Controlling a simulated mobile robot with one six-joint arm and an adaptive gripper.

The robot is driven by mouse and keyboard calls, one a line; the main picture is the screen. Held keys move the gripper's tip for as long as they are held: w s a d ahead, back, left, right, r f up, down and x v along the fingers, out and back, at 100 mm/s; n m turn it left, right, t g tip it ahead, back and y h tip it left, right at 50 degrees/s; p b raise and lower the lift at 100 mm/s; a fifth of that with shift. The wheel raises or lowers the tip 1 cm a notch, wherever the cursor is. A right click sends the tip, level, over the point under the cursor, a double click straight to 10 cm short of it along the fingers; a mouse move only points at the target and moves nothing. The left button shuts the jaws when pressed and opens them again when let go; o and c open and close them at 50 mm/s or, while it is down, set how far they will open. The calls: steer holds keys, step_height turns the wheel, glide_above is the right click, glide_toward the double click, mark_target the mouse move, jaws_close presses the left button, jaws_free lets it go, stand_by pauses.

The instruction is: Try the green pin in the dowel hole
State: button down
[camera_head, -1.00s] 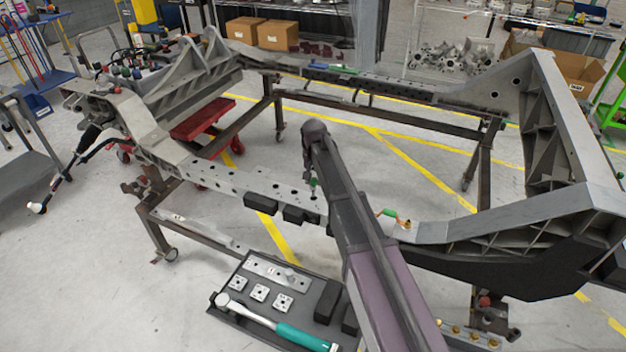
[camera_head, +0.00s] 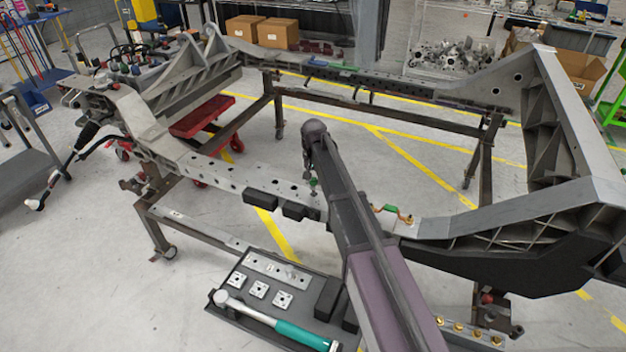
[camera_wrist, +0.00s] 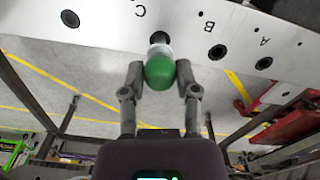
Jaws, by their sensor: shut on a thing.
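My gripper (camera_wrist: 160,76) is shut on the green pin (camera_wrist: 159,70), whose round green head sits between the two fingertips in the wrist view. The pin's pale collar lies just beyond the head, in front of a dark hole (camera_wrist: 160,38) in the grey rail (camera_wrist: 110,28). I cannot tell whether the pin's tip is in that hole. The hole lies between the letters C and B on the rail. In the head view, the pin (camera_head: 313,182) shows as a small green spot just over the rail (camera_head: 235,178), and my arm hides part of the rail.
Other holes, such as one near letter B (camera_wrist: 217,51), run along the rail. A green-handled part (camera_head: 388,208) lies on the rail to the right of my arm. A tray (camera_head: 228,308) with a hammer (camera_head: 280,326) and small plates stands below in front.

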steer(key=shift+f, duration=0.3)
steer(key=shift+c, duration=1.3)
jaws_free()
step_height(320, 180, up, 9)
steer(key=p, duration=0.8)
steer(key=shift+p, duration=0.4)
